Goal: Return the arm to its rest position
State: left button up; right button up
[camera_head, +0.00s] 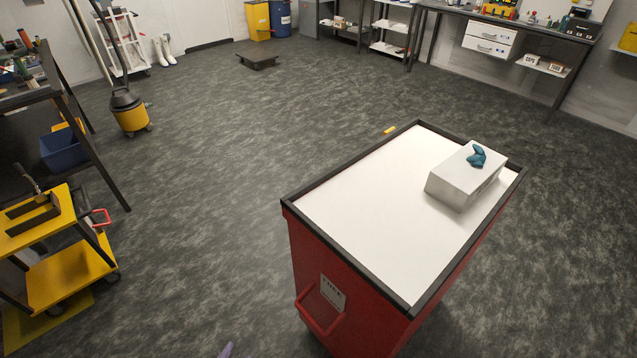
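Neither of my grippers can be made out in the head view. A small grey-purple tip (227,349) pokes in at the bottom edge, and I cannot tell what it belongs to. A red cart (350,290) with a white top and a dark rim stands at the centre right. A white box (465,182) sits near the right edge of its top, with a crumpled teal item (477,156) on it.
A yellow trolley (70,275) and a dark bench (75,110) stand at left. A yellow vacuum (131,118) and a low dark platform (257,60) are farther back. A workbench (510,35) lines the back right. The floor between is largely clear.

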pick_arm(q)
jog(key=s+a+n+g+y, duration=0.25)
jog(key=s+n+g, duration=0.35)
jog(key=s+g, duration=0.45)
notch_tip(320, 180, up, 38)
jog(key=s+t+p, duration=0.2)
jog(key=p, duration=3.6)
notch_tip(320, 180, down, 64)
jog(key=b, duration=6.4)
jog(key=shift+w+a+n+h, duration=0.25)
jog(key=shift+a+n+h, duration=0.05)
jog(key=shift+a+h, duration=0.15)
jog(key=shift+r, duration=0.25)
